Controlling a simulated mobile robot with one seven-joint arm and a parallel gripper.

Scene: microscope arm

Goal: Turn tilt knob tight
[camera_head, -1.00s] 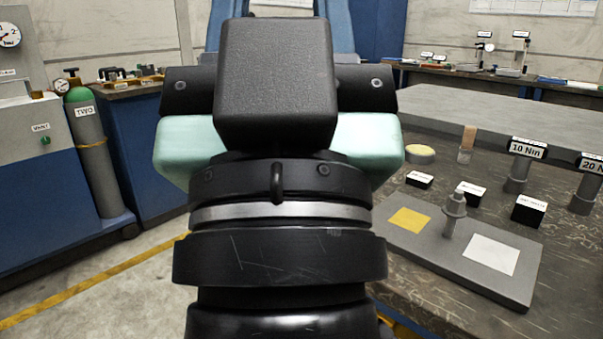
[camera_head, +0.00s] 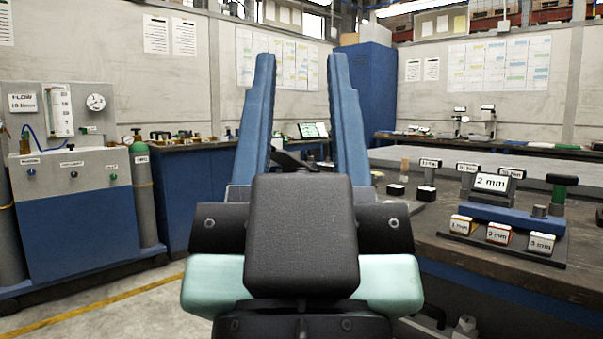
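My gripper (camera_head: 302,60) fills the middle of the view, with its two blue fingers pointing up and away from me. The fingers stand wide apart, with nothing between them. I cannot make out a tilt knob or a microscope arm for certain. Two small upright stands with dark tops, perhaps instruments, are on the far bench: a left stand (camera_head: 460,122) and a right stand (camera_head: 488,122). They are too small to show any knob. My gripper is well apart from them. My wrist and gripper body hide the area straight ahead and below.
A dark workbench (camera_head: 590,240) on the right holds a blue fixture (camera_head: 515,218) marked 2 mm and several labelled blocks. A flow panel cabinet (camera_head: 75,230) and a green-topped cylinder (camera_head: 143,200) stand left. A far bench (camera_head: 480,148) runs along the back. Floor (camera_head: 110,318) is open at lower left.

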